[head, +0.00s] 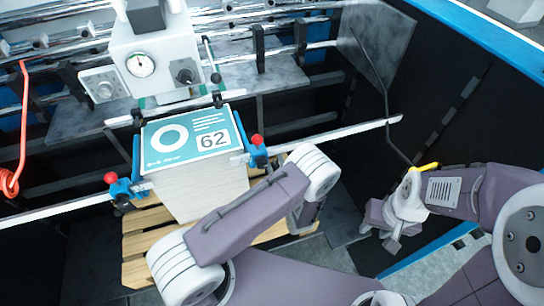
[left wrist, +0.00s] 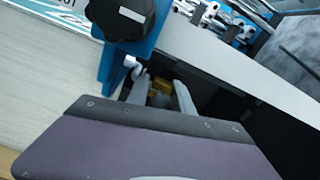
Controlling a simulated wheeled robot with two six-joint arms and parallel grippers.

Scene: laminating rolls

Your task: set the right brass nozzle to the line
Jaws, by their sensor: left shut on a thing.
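The brass nozzle (left wrist: 159,98) shows as a small yellow patch between the fingers of my left gripper (left wrist: 159,86), mostly hidden by my wrist. The gripper is shut on it, just below a blue bracket (left wrist: 148,52) with a black knob (left wrist: 122,15). In the head view my left arm's links hide this gripper and the nozzle. The right blue clamp with a red knob (head: 257,139) is beside the paper stack. My right gripper (head: 380,236) hangs at the right, its fingers apart and empty. I cannot make out the line.
The paper stack (head: 200,190), topped by a teal sheet marked 62 (head: 165,136), stands on a wooden pallet (head: 135,245). A left blue clamp (head: 124,188) sits on the long pale bar (head: 60,207). A gauge unit (head: 150,65) and rollers are behind. A red hose (head: 12,180) hangs at left.

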